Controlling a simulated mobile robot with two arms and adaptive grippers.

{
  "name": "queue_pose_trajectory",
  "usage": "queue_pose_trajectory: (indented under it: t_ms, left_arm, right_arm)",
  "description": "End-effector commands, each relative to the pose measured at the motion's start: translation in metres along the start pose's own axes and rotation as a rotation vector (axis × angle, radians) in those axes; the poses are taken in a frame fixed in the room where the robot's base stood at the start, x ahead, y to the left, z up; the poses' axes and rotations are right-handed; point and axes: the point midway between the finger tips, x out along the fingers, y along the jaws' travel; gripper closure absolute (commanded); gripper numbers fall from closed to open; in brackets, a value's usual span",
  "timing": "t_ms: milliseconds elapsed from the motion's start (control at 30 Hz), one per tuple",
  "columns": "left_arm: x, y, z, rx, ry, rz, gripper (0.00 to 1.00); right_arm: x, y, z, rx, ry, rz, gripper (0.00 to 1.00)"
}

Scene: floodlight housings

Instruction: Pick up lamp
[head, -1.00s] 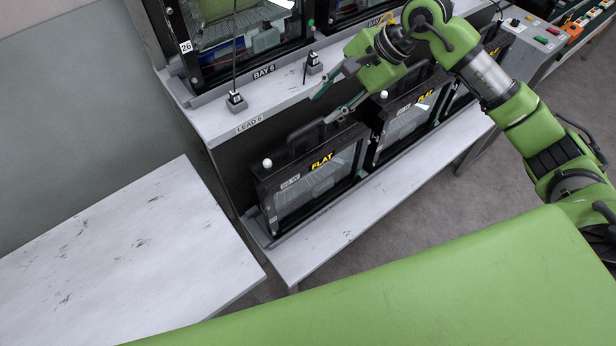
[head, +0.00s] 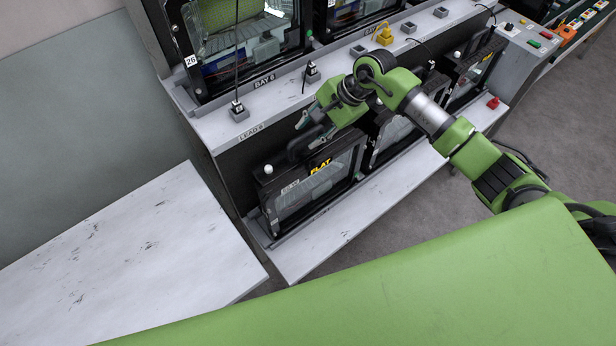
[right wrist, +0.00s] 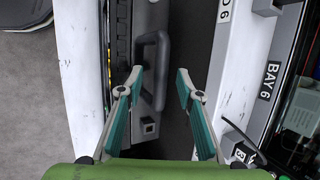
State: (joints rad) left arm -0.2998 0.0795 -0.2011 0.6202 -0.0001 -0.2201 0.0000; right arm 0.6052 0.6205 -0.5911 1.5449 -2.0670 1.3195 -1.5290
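The nearest lamp is a black floodlight housing (head: 318,190) with a glass front and a yellow FLAT label, standing upright on the lower shelf in the head view. Its black carry handle (right wrist: 154,68) shows in the right wrist view, ahead of the fingertips. My right gripper (head: 309,129) is at the top of this lamp, close to the handle. In the right wrist view its teal fingers (right wrist: 160,77) are spread, with the handle seen between the tips and nothing gripped. I cannot tell whether a finger touches the handle. My left gripper is not in view.
More lamps (head: 396,137) stand to the right on the lower shelf, partly behind my right arm. The upper ledge (head: 282,102) carries lead sockets and BAY 6 labels. A bare worn table (head: 130,260) stands at left. A red object (head: 493,103) sits at the shelf's right end.

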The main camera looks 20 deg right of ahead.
Motion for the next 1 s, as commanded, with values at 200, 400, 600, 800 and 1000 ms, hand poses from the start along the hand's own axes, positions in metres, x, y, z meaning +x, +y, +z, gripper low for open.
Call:
queue_pose_trajectory:
  t_ms: [200,400,600,800,1000]
  left_arm:
    - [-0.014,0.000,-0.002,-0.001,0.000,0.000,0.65]
    - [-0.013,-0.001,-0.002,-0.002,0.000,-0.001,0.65]
    - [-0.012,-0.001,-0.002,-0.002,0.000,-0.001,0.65]
    - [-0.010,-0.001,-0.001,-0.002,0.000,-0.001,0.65]
    - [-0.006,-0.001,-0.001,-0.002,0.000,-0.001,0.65]
  right_arm:
    - [0.022,-0.002,0.001,0.001,-0.001,0.000,0.67]
    - [0.025,-0.001,0.000,0.000,0.000,-0.001,0.67]
    - [0.025,-0.001,0.000,0.000,0.000,-0.001,0.67]
    - [0.026,-0.001,-0.001,0.000,0.001,-0.001,0.67]
    - [0.027,0.000,-0.002,0.000,0.001,-0.001,0.67]
